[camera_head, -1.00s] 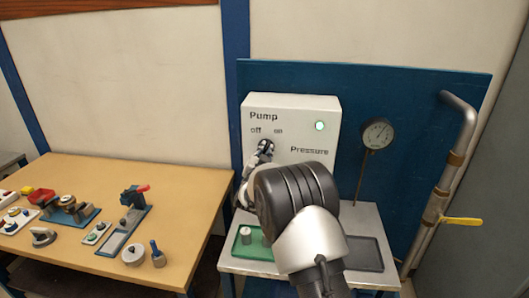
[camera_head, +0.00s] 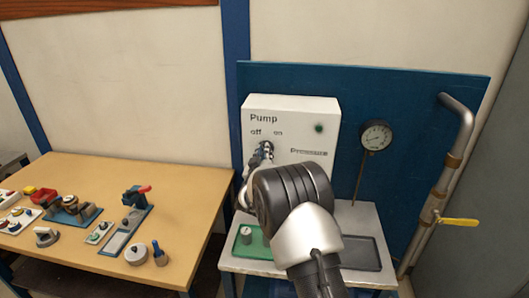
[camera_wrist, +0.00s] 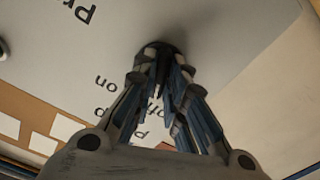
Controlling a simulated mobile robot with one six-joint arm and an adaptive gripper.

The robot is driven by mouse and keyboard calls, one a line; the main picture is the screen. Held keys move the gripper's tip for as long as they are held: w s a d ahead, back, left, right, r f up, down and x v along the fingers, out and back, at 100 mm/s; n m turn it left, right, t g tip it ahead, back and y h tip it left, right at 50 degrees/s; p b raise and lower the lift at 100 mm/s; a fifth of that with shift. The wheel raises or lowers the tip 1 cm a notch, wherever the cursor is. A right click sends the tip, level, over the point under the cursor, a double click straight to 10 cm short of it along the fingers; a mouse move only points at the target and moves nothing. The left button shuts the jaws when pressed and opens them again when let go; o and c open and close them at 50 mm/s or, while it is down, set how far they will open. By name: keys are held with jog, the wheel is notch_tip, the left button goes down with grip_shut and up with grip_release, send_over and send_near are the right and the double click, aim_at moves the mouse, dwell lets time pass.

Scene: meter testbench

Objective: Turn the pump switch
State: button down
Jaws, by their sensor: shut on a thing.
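The white pump box (camera_head: 318,108) stands against the blue panel, with "Pump", "off", "on" and "Pressure" printed on its face. The pump switch, a dark round knob, sits below the off/on labels and is mostly hidden by my gripper (camera_head: 264,155) in the head view. In the wrist view the knob (camera_wrist: 160,47) shows between the fingertips of my gripper (camera_wrist: 160,72), which is shut on it. The exact direction of the knob is hard to tell. The lamp (camera_head: 319,128) on the box is dark green and unlit.
A pressure gauge (camera_head: 376,136) stands right of the box. A pipe with a yellow lever (camera_head: 458,221) runs down the right. Below my arm are a green tray (camera_head: 262,251) holding a metal cylinder (camera_head: 247,233) and a dark tray (camera_head: 367,252). A wooden table (camera_head: 160,180) with parts stands left.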

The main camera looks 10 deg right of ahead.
jog(key=shift+n, duration=0.6)
jog(key=c, duration=1.6)
grip_release()
jog(key=shift+s, duration=0.1)
jog(key=v, duration=1.2)
jog(key=shift+r, duration=0.15)
